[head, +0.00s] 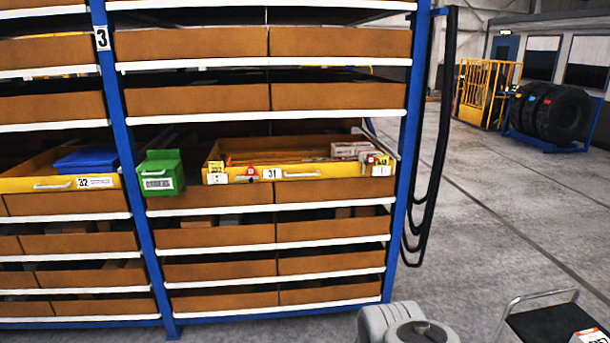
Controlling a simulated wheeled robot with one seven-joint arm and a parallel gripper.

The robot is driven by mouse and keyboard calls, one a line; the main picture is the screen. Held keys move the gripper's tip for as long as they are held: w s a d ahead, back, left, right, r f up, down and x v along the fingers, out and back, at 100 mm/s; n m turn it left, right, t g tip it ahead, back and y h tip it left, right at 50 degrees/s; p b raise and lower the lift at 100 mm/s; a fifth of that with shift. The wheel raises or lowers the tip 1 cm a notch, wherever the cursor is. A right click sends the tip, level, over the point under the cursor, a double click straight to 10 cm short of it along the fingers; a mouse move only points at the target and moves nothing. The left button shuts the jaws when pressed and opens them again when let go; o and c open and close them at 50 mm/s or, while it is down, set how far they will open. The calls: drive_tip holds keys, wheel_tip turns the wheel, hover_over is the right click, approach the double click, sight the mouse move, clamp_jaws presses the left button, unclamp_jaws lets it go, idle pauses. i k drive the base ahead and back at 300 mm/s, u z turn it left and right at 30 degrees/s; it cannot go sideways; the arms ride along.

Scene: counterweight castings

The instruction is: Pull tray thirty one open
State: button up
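Tray thirty one (333,170) is a yellow tray in the right bay of the blue rack, marked with a white "31" label. A pale bar handle (301,174) sits on its front face, right of the label. Its inside shows from above, with long orange-brown items at the back and pale and reddish boxes (350,150) at the right. Small white, yellow and red tags are on the front. I cannot tell how far the tray stands out from the shelf. My gripper is not in view; only a grey part of my arm shows at the bottom.
A green bin (160,174) stands close left of the tray. Yellow tray 32 (20,184), holding a blue bin (87,159), is further left. Black hoses (436,150) hang at the rack's right side. A black-topped cart (550,325) stands lower right.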

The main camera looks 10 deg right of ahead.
sight(290, 158)
drive_tip(key=u, duration=0.1)
drive_tip(key=i, duration=1.15)
drive_tip(key=u, duration=0.9)
drive_tip(key=i, duration=1.2)
drive_tip(key=u, duration=0.5)
